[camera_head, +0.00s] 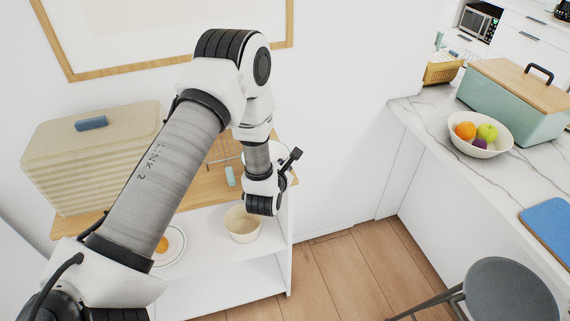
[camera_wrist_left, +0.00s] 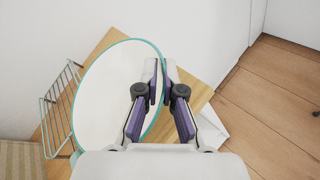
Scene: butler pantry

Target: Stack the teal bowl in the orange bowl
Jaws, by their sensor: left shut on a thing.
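My left gripper (camera_wrist_left: 165,72) is shut on the rim of a round dish with a white inside and a teal edge, which I take as the teal bowl (camera_wrist_left: 112,88). The jaws pinch its right side in the wrist view, above the wooden top. An orange item (camera_head: 163,244), perhaps the orange bowl, sits on a white plate (camera_head: 177,250) on the white shelf below, partly hidden by my arm. My right gripper is out of view.
A cream bowl (camera_head: 242,226) stands on the same shelf, below my wrist. A wire rack (camera_wrist_left: 58,95) and a beige ribbed bread box (camera_head: 90,160) are on the wooden top. A marble counter at right holds a fruit bowl (camera_head: 480,150). A grey stool (camera_head: 510,290) stands on the floor.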

